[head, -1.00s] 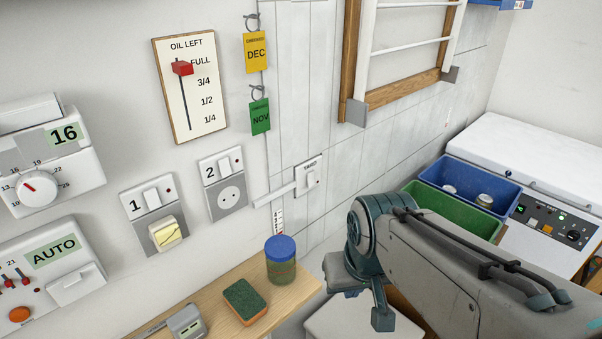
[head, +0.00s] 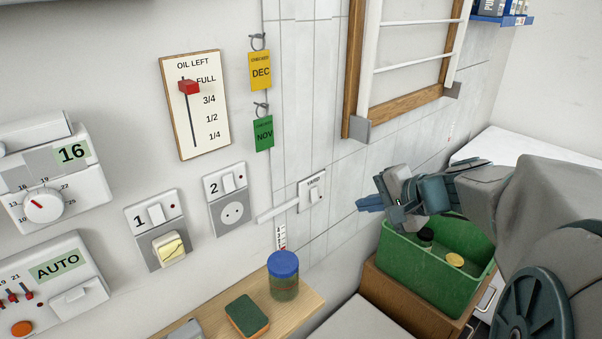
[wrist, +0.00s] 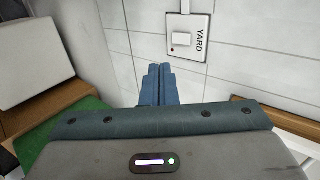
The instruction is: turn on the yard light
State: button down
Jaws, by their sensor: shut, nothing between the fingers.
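The yard light switch (head: 312,191) is a white plate with a rocker and the word YARD, fixed to the tiled wall right of socket 2. It also shows in the wrist view (wrist: 190,38), above and right of my fingertips, with a small red spot beside the rocker. My gripper (head: 370,203) has blue fingers that are shut and empty. In the head view it is right of the switch and apart from it, pointing left toward the wall. Whether the rocker is on or off I cannot tell.
A green crate (head: 440,271) with jars stands below my arm. A wooden shelf (head: 302,300) holds a blue-lidded jar (head: 284,275) and a sponge (head: 247,316). Switch 1 (head: 156,214) and socket 2 (head: 233,212) are to the left. A wooden-framed rack (head: 408,98) hangs above.

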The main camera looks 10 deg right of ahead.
jog(key=shift+w+d+r+t, duration=0.2)
jog(key=shift+d+t, duration=0.1)
send_near(315, 198)
notch_tip(315, 198, down, 4)
jog(key=w, duration=0.1)
jog(key=shift+w+a+f+p, duration=0.1)
jog(key=shift+w+a+p, duration=0.35)
jog(key=shift+w+a, duration=0.3)
jog(key=shift+w+a+f+p, duration=0.1)
jog(key=shift+w+a+p, duration=0.45)
jog(key=shift+w, duration=0.45)
jog(key=shift+b, duration=0.35)
jog(key=shift+a+b, duration=0.1)
jog(key=shift+b, duration=0.85)
jog(key=shift+w+r, duration=0.1)
jog(key=shift+r, duration=0.1)
